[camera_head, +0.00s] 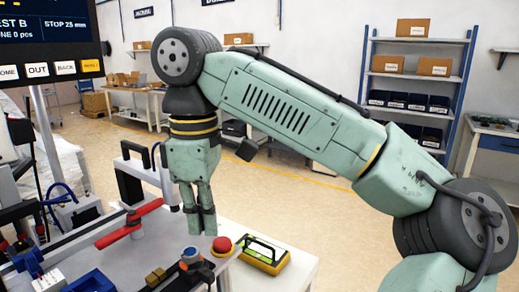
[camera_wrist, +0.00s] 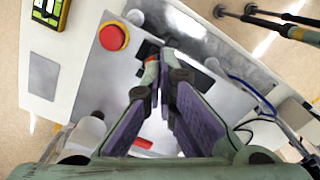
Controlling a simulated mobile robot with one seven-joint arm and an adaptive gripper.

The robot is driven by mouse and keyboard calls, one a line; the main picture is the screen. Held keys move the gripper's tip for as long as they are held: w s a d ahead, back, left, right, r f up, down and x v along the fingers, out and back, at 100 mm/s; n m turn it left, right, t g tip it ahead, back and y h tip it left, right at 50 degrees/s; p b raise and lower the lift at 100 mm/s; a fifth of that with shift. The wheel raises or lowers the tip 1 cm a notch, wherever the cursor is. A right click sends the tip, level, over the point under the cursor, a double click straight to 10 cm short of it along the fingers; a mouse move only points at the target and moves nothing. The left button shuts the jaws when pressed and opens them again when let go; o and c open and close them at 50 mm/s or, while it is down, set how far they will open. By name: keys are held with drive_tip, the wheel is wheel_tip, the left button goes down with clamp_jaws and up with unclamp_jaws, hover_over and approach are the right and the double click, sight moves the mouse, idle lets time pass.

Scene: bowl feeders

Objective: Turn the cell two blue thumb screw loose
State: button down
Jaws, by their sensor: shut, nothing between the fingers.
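My gripper (camera_head: 201,228) points down above the machine's table, its fingers together and empty. It also shows shut in the wrist view (camera_wrist: 166,62). A small round blue knob (camera_head: 190,253) sits on a dark fitting just below and left of the fingertips in the head view. It may be the blue thumb screw; no cell label is readable. The fingertips appear apart from it. Other blue parts, a bracket (camera_head: 28,260) and a block (camera_head: 92,282), lie farther left. In the wrist view the fingers hide much of what lies below, and I cannot make out the knob.
A red button (camera_head: 222,246) (camera_wrist: 113,37) and a yellow-green device (camera_head: 262,256) (camera_wrist: 48,12) sit right of the knob in the head view. A red handle (camera_head: 130,226) and a black frame (camera_head: 140,175) stand left. A screen (camera_head: 45,35) hangs upper left.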

sight(205, 266)
wheel_tip(205, 266, down, 5)
drive_tip(key=shift+b, duration=0.75)
drive_tip(key=shift+s+f, duration=0.15)
drive_tip(key=shift+f, duration=0.05)
drive_tip(key=shift+a, duration=0.15)
drive_tip(key=shift+a+p, duration=0.1)
drive_tip(key=shift+p, duration=0.55)
drive_tip(key=shift+w, duration=0.2)
idle(0.5)
drive_tip(key=shift+d, duration=0.3)
wheel_tip(205, 266, up, 6)
drive_tip(key=shift+w, duration=0.15)
idle(0.5)
drive_tip(key=shift+d, duration=0.1)
